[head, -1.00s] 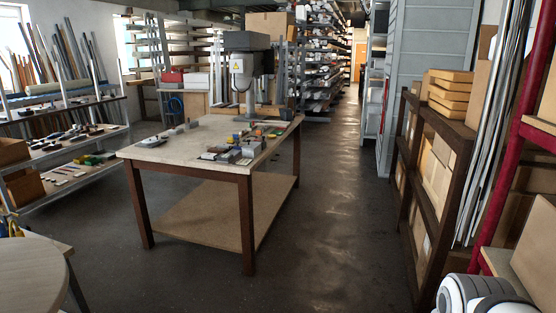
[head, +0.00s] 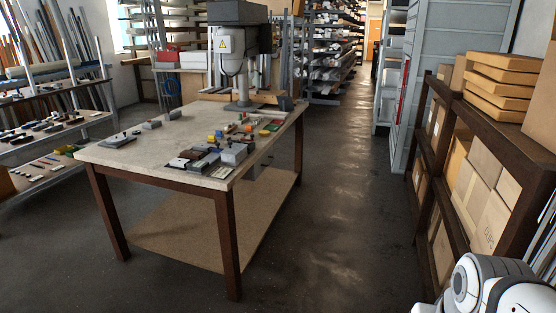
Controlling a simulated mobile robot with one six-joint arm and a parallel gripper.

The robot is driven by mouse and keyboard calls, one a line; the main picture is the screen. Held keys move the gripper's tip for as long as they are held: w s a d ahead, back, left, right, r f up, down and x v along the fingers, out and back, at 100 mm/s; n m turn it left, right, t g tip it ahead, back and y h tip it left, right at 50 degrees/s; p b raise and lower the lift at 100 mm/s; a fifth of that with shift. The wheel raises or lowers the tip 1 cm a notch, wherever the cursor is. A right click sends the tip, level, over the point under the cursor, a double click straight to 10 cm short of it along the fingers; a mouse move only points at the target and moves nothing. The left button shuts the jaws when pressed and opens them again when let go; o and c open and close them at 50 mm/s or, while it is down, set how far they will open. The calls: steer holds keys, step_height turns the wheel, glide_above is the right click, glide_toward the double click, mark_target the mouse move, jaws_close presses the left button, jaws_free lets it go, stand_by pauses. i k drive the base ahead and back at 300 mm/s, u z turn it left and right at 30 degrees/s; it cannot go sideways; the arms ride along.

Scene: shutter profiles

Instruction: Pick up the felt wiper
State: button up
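A worktable (head: 150,155) with a light top and dark legs stands left of centre in the head view. My gripper is out of view. Only a white and grey part of my own arm shows at the lower right corner.
A drill press (head: 238,55) stands at the table's back. A shelf with cartons (head: 490,215) lines the right side. Racks with small parts (head: 45,135) stand at the left. The floor (head: 335,220) between table and right shelf is clear.

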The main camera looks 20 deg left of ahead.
mark_target(219, 134)
steer(key=i, duration=0.8)
steer(key=u, duration=1.4)
steer(key=i, duration=1)
